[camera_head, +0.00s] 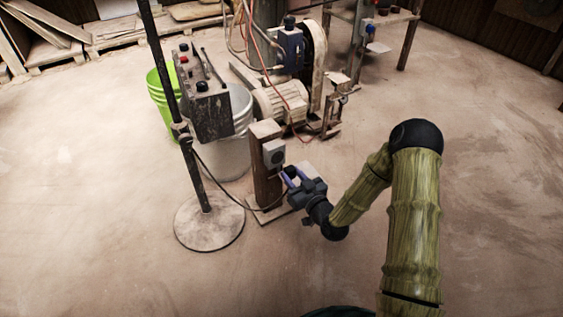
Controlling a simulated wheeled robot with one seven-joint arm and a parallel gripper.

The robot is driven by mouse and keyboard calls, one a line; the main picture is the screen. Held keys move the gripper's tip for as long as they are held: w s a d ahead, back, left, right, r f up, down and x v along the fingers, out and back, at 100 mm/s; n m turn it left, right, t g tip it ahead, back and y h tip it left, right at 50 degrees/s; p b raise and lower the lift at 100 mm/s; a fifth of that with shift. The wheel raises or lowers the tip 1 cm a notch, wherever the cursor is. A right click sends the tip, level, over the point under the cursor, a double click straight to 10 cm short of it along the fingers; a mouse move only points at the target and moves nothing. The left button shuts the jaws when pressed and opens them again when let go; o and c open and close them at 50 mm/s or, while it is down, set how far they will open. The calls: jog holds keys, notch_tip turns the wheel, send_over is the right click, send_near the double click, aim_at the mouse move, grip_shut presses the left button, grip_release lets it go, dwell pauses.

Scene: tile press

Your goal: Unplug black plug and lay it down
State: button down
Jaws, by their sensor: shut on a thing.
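The black plug (290,170) is a small dark shape between the fingers of my gripper (287,178). My gripper is shut on it, just right of and below the grey socket (274,153). The socket is fixed near the top of a brown wooden post (266,186). Its round face is in view, and the plug seems to be apart from it, but it is too small to be sure. A thin dark cable (222,186) runs from the control box side down toward the foot of the post.
A control box (205,108) hangs on a pole with a round base (209,228) left of the post. White (229,160) and green buckets (160,95) stand behind it. A motor (281,101) and machine stand farther back. The floor at front and right is clear.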

jog(key=shift+w+d+r+p, duration=0.1)
jog(key=shift+d+r+p, duration=0.35)
jog(key=shift+p, duration=0.3)
jog(key=d+r+m+t+h+p, duration=0.1)
jog(key=d+r+m+h+p, duration=0.2)
jog(key=d+p, duration=0.4)
jog(key=d+r+m+t+h+p, duration=0.2)
jog(key=d+r+h+p, duration=0.3)
jog(key=p, duration=0.7)
jog(key=d+m+h, duration=0.1)
jog(key=d+h, duration=0.1)
jog(key=shift+s+d+r+m, duration=0.2)
jog(key=shift+s+d+m, duration=0.1)
jog(key=shift+s+m, duration=0.1)
jog(key=shift+w, duration=0.1)
